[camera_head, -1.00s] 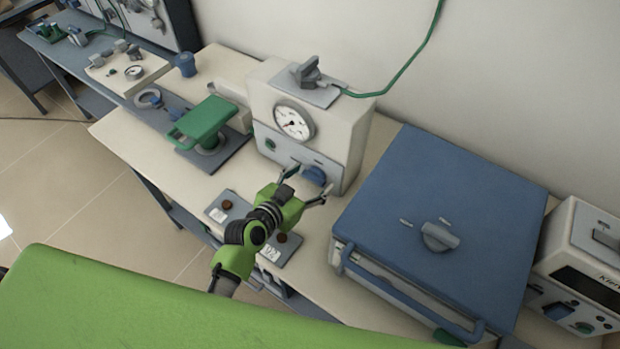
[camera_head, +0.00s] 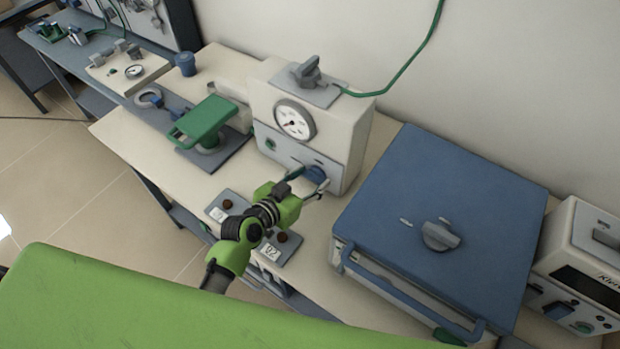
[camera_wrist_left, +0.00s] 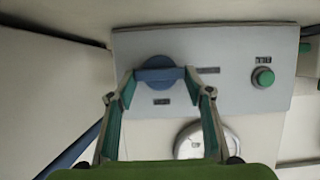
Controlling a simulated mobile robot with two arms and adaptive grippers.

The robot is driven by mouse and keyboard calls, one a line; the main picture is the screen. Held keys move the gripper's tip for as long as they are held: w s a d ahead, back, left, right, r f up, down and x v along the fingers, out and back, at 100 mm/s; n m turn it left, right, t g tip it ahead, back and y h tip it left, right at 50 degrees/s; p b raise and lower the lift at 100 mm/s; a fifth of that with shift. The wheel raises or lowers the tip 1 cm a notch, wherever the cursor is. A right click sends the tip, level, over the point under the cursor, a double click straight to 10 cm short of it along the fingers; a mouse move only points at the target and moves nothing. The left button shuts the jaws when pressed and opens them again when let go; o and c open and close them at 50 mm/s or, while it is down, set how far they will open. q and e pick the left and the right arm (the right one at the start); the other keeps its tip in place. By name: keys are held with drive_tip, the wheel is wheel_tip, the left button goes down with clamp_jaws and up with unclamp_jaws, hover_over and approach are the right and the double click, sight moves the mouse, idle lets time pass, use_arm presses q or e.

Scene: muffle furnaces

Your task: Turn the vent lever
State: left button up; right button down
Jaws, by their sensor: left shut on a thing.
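A cream gauge box (camera_head: 352,137) stands at the back of the bench, with a round dial (camera_head: 294,121) on its front. A blue turning handle (camera_head: 315,173) sits low on that front panel; it also shows in the left wrist view (camera_wrist_left: 158,75). My left gripper (camera_head: 308,177) is shut on this blue handle, one fingertip on each side. A grey lever (camera_head: 308,71) is on top of the gauge box, and another grey lever (camera_head: 439,237) is on the lid of the blue furnace (camera_head: 450,190). No readable label shows which is the vent lever. My right gripper is not in view.
A green press-like device (camera_head: 203,122) stands left of the gauge box. Two small panels with brown knobs lie below my left gripper. A green button (camera_wrist_left: 263,77) is beside the blue handle. A cream instrument (camera_head: 585,262) stands at far right.

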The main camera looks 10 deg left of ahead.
use_arm(q)
drive_tip(key=o, duration=1.1)
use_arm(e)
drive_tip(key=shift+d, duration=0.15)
use_arm(q)
drive_tip(key=shift+s+a, duration=0.1)
drive_tip(key=v, duration=1.2)
